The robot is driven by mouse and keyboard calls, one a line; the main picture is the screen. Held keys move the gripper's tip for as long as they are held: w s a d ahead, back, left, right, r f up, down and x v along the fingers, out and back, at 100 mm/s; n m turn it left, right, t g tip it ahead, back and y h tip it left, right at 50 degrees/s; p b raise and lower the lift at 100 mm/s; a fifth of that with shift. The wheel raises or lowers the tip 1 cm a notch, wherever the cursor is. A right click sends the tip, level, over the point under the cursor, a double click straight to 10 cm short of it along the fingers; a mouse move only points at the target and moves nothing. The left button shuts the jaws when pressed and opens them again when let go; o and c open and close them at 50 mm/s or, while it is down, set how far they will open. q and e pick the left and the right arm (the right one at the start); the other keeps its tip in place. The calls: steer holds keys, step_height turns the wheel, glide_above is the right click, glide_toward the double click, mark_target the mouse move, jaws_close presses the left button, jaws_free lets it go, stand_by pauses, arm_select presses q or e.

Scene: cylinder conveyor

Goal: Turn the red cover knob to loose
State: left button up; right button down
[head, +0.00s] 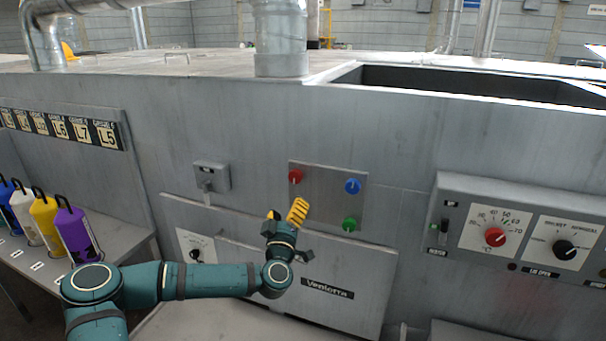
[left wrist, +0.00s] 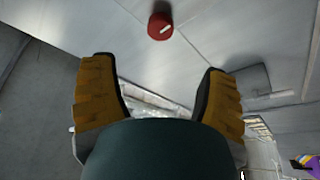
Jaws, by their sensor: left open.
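The red cover knob (head: 295,176) sits at the upper left of a square metal cover panel (head: 322,190) on the grey machine wall. A blue knob (head: 353,186) and a green knob (head: 349,224) sit at the panel's right side. My left gripper (head: 287,212), with yellow fingers, is below the red knob in the head view. In the left wrist view the red knob (left wrist: 160,26), with a white mark, lies beyond and between the spread fingers (left wrist: 160,88). The gripper is open, empty and apart from the knob. My right gripper is not in view.
A small grey box with a lever (head: 211,177) juts from the wall left of the panel. A control box (head: 520,228) with red and black dials stands at the right. Several coloured bottles (head: 45,219) stand on a side table at the left.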

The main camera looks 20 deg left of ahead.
mark_target(294, 177)
arm_select(q)
steer(key=p+x, duration=0.1)
steer(key=x, duration=1.1)
steer(key=shift+w+p, duration=0.3)
steer(key=shift+w, duration=0.05)
steer(key=c, duration=1.2)
